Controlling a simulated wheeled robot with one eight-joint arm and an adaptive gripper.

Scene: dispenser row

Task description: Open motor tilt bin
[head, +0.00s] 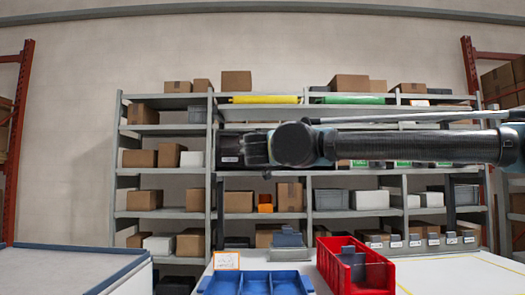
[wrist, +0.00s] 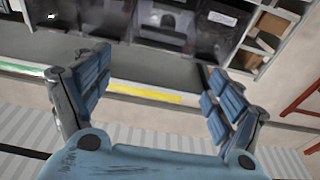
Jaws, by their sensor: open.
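A row of dark tilt bins sits at mid height on the shelving. In the head view one dark bin (head: 230,160) with a white label shows just left of my gripper (head: 256,149); most of the row is hidden behind my arm. In the wrist view dark bin fronts (wrist: 160,22) run along the top, one with a white label. The writing is too small to read, so I cannot tell which bin is for motors. My gripper (wrist: 155,78) is open, its blue pads wide apart with nothing between them. It appears apart from the bins.
Grey shelving (head: 212,180) with cardboard boxes fills the back. In front are a blue divided tray (head: 256,284) and a red bin (head: 340,278) on a white surface. An orange rack post (head: 20,150) stands left. A yellow strip (wrist: 145,93) crosses the wrist view.

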